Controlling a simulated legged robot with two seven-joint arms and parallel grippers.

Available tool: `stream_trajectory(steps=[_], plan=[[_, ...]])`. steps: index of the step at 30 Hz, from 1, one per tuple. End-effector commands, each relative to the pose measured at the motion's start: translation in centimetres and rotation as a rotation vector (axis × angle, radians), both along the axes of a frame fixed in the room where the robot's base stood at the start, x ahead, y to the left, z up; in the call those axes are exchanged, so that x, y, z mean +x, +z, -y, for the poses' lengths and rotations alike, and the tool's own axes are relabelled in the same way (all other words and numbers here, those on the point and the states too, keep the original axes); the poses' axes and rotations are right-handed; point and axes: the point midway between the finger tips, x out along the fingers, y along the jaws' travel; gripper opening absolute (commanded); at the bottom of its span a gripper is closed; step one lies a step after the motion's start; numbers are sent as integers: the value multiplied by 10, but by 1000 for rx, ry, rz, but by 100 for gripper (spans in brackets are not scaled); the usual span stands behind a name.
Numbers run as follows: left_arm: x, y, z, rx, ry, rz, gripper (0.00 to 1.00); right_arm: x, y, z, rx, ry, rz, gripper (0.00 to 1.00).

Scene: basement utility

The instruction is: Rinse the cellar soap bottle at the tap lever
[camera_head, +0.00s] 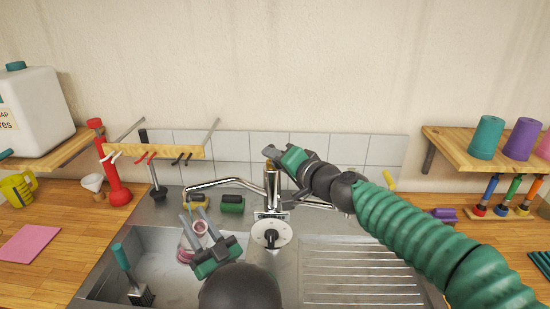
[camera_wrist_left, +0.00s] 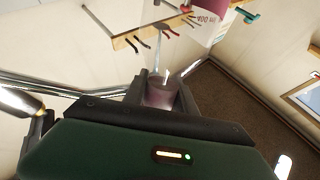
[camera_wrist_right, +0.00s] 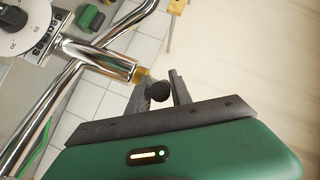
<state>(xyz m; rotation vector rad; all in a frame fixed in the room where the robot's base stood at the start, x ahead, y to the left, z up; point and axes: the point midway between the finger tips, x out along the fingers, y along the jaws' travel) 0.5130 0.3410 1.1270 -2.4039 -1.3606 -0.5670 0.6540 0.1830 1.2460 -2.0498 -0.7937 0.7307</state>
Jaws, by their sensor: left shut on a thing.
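The soap bottle (camera_head: 187,250) is pinkish and translucent. My left gripper (camera_head: 197,222) is shut on it over the sink basin, left of the tap column. In the left wrist view the bottle (camera_wrist_left: 160,92) sits between the two fingers, its lower part hidden by the gripper. The chrome tap (camera_head: 269,190) has a spout reaching left and a white dial at its foot. My right gripper (camera_head: 279,158) is at the top of the tap column. In the right wrist view its fingers stand apart around a dark round knob (camera_wrist_right: 160,90), apparently the lever's end; contact cannot be told.
Sponges (camera_head: 231,203) lie behind the basin. A hook rail (camera_head: 155,151), a red bottle (camera_head: 114,180) and a white jug (camera_head: 38,112) are at left. The ribbed drainer (camera_head: 360,272) is clear.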

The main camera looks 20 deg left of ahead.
Motion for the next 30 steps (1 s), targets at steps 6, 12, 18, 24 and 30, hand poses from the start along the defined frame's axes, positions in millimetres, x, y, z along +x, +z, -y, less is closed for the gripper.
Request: stream_trajectory(steps=[6,12,18,24,30], plan=[[-1,0,0,0,-1,1,0,-1,1,0,1,-1,2,41],[-1,1,0,0,0,2,0,-1,3,1,1,-2,4,41],[-1,1,0,0,-1,1,0,-12,7,18,3,-7,2,41],[-1,1,0,0,-1,1,0,-38,15,48,-1,-7,3,41],[-1,0,0,0,-1,1,0,-59,21,73,0,-7,1,41]])
